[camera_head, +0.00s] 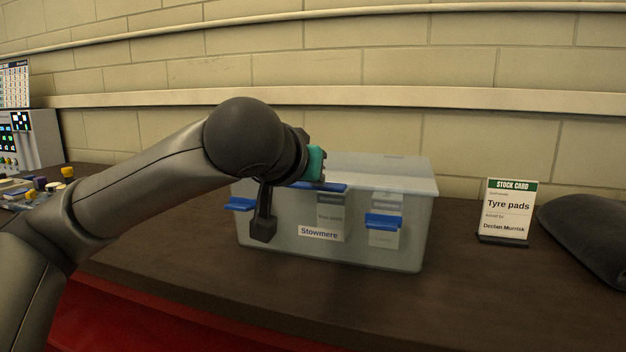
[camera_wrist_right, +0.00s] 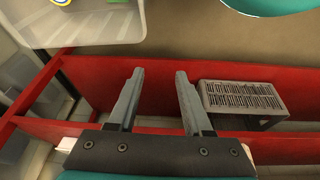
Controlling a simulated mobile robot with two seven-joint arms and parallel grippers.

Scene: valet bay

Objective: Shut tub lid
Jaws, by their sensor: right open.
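The translucent tub (camera_head: 270,240), labelled "Stowmere", stands on the dark bench. Its pale lid (camera_head: 395,174) lies about level over the top; I cannot tell if it is fully seated. A blue strip (camera_head: 330,187) is at the lid's front edge. My right gripper (camera_wrist_right: 154,74) is open and empty in the right wrist view, away from the tub.
A "Tyre pads" stock card (camera_head: 506,209) stands right of the tub, with a dark rounded object (camera_head: 590,235) beyond it. Controls and small parts (camera_head: 38,188) are at far left.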

